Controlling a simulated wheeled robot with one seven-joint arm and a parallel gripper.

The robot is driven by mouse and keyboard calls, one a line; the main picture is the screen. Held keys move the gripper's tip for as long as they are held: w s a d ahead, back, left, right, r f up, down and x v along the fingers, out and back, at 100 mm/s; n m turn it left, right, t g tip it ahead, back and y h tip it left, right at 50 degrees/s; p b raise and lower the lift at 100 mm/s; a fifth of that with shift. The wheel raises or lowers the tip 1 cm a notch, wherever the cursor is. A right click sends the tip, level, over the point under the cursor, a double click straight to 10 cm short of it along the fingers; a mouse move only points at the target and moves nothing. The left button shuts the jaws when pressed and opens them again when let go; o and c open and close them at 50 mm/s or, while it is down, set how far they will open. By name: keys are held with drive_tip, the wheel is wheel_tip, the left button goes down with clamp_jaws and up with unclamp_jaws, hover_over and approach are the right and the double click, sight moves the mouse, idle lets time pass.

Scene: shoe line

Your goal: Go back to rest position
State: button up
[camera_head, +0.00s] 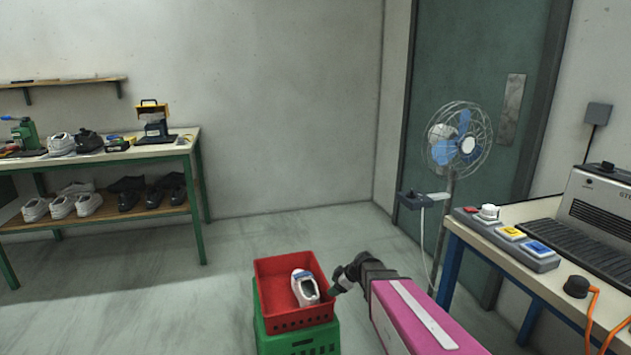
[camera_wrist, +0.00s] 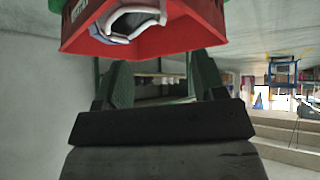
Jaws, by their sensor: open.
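My gripper (camera_head: 342,283) is at the right edge of the red crate in the head view, at the end of my pink arm. In the wrist view the two fingers of my gripper (camera_wrist: 160,82) stand apart with nothing between them. A white shoe (camera_head: 305,288) lies in the red crate (camera_head: 276,267). The shoe also shows in the wrist view (camera_wrist: 135,22), inside the red crate (camera_wrist: 190,42) at the top of the picture, beyond the fingertips. I cannot tell whether a finger touches the crate.
The red crate sits on a green crate (camera_head: 297,341). A fan (camera_head: 459,138) stands behind my arm. A bench (camera_head: 459,226) with a button box (camera_head: 512,238) and a machine (camera_head: 603,210) is at the right. A shoe table (camera_head: 170,150) is at the left. The floor between is clear.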

drive_tip(key=s+d+r+m+g+h, duration=0.1)
drive_tip(key=s+d+r+m+h, duration=0.2)
drive_tip(key=s+d+m, duration=0.2)
drive_tip(key=s+d+r+m+g+h, duration=0.2)
drive_tip(key=s+d+m+h, duration=0.2)
drive_tip(key=s+m, duration=0.6)
drive_tip(key=shift+s+d+r, duration=0.4)
drive_tip(key=shift+s+d, duration=0.75)
